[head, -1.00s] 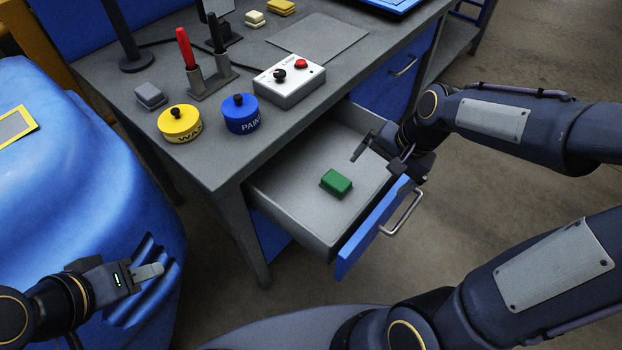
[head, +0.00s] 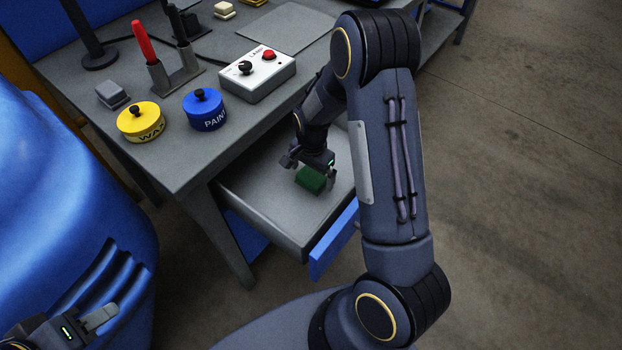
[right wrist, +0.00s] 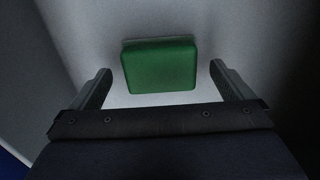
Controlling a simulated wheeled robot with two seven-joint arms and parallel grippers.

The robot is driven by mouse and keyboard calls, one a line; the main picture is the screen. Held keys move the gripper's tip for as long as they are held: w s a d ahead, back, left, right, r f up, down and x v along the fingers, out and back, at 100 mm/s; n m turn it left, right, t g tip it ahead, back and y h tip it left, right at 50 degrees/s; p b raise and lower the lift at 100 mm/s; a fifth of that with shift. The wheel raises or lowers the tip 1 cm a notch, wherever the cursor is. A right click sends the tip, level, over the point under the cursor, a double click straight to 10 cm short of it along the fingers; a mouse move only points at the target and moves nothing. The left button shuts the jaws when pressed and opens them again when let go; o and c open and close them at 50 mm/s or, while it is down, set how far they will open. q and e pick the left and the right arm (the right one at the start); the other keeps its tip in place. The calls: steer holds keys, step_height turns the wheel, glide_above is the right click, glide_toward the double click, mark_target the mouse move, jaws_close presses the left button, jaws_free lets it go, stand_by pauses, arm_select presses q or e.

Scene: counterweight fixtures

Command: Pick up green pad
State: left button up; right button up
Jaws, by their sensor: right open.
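The green pad (head: 310,180) lies on the floor of the open drawer (head: 258,205). In the right wrist view the green pad (right wrist: 160,67) lies ahead of and between the two fingers, with a pale layer along its far edge. My right gripper (head: 308,172) is inside the drawer, over the pad, pointing down. It is open, and its fingers (right wrist: 158,82) show a gap on both sides of the pad. My left gripper (head: 98,318) is at the lower left, away from the pad; its jaw gap is not clear.
The drawer's blue front (head: 333,238) and side walls surround the pad. On the bench above stand a yellow wax tin (head: 141,122), a blue paint tin (head: 204,110), a white control box (head: 258,75) and a grey block (head: 112,95). A blue draped shape (head: 60,190) fills the left.

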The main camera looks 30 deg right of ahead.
step_height(320, 180, down, 2)
steer(key=c, duration=1)
steer(key=shift+r, duration=0.1)
steer(key=shift+r, duration=0.4)
step_height(320, 180, up, 2)
steer(key=shift+r, duration=0.25)
steer(key=s+a+r, duration=0.3)
steer(key=s+a+r+p, duration=0.1)
steer(key=s+a+r, duration=0.2)
steer(key=s, duration=0.1)
steer(key=s+a+r, duration=0.3)
steer(key=shift+s+a+r+p, duration=0.1)
steer(key=shift+s+r+p, duration=0.2)
steer(key=shift+s, duration=0.05)
